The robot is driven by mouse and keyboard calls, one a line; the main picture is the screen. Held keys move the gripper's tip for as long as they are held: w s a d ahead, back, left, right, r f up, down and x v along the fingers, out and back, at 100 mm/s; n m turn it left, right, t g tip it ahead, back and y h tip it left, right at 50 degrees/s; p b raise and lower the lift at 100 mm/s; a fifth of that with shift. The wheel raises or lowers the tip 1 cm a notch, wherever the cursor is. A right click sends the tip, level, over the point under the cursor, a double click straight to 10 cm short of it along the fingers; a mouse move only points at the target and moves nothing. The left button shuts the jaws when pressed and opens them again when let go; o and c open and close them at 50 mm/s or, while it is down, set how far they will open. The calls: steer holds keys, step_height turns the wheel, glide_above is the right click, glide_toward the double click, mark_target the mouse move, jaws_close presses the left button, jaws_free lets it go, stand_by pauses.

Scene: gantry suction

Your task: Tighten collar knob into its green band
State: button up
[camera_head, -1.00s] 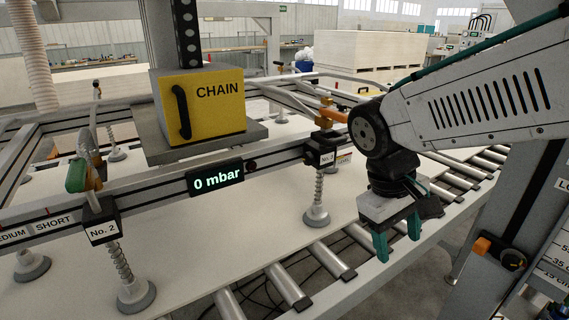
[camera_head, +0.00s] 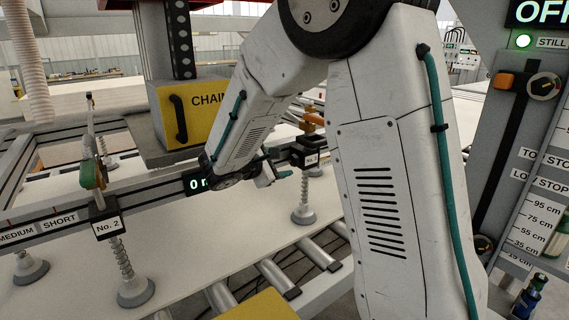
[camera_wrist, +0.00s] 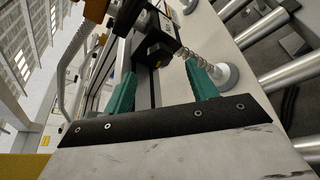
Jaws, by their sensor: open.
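I cannot pick out the collar knob or its green band for certain. A round dial with a pointer and a partly coloured face (camera_head: 544,87) sits high on the grey column at right; its colours are too small to read. A black collar block on the gantry rail (camera_head: 308,152), with an orange lever above, stands over a sprung suction cup (camera_head: 303,214). My gripper (camera_head: 280,176) is open and empty just left of that block, partly hidden by my arm. In the wrist view its teal fingers (camera_wrist: 162,66) point toward the black block (camera_wrist: 156,48), with a gap to it.
The No. 2 cup holder (camera_head: 106,222) with a green lever stands at left. A yellow CHAIN box (camera_head: 190,118) hangs behind my arm. A pale board (camera_head: 200,240) lies below on rollers (camera_head: 280,278). Small bottles (camera_head: 530,295) stand at lower right.

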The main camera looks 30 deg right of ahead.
mark_target(292, 161)
steer(key=x, duration=0.5)
steer(key=shift+d, duration=0.1)
